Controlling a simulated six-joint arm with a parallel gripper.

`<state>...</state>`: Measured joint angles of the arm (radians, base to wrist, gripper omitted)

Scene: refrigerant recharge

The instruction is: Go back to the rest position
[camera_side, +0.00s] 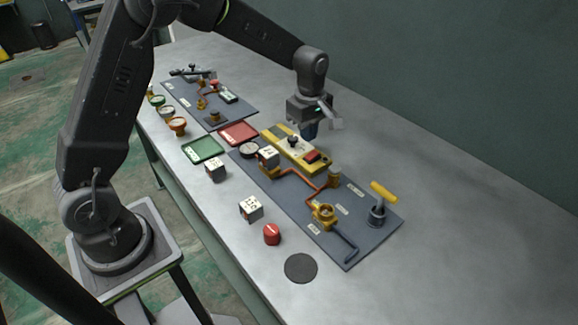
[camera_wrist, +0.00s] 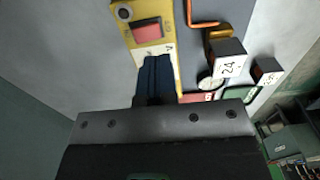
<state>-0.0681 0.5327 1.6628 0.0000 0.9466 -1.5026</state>
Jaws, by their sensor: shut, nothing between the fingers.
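The fingers hide part of the unit there.
A cube (camera_side: 268,157) stands on the panel, marked 24 in the wrist view (camera_wrist: 228,66). The table's right side is clear.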

